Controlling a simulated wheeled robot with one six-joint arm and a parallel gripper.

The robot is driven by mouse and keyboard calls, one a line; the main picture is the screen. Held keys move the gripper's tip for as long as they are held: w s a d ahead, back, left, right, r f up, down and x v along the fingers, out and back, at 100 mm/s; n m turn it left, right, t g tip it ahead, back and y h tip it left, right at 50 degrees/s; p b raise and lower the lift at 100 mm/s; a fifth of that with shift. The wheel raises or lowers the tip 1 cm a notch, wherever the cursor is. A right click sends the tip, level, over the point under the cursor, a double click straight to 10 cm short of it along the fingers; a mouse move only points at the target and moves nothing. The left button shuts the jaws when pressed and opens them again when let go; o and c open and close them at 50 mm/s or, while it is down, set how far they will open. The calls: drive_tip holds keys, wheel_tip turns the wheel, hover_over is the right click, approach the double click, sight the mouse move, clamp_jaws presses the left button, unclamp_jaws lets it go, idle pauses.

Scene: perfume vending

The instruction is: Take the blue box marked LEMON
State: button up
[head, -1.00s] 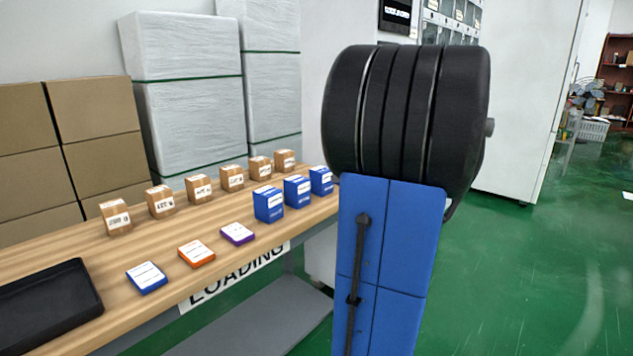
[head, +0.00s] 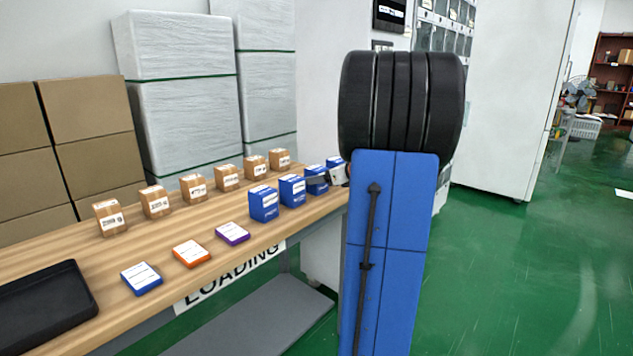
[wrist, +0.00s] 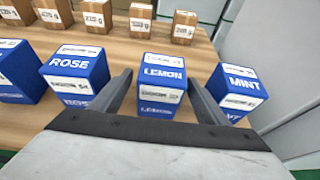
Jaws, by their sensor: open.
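The blue LEMON box (wrist: 162,72) stands upright on the wooden table, with white label strips on its top and front. In the wrist view my gripper (wrist: 160,84) is open, with one dark finger on each side of the LEMON box. The fingers look apart from the box, and their exact depth along it is hard to tell. In the head view the LEMON box (head: 316,188) is third from the left in the blue row, partly hidden by my gripper (head: 322,180).
The blue ROSE box (wrist: 78,72) is close on the left and the blue MINT box (wrist: 236,88) on the right. Brown boxes (head: 227,178) line the back. Flat coloured boxes (head: 192,254) and a black tray (head: 42,306) lie toward the left of the table (head: 185,222).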

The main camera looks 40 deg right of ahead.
drive_tip(key=x, duration=0.5)
drive_tip(key=shift+f, duration=0.15)
drive_tip(key=c, duration=1.2)
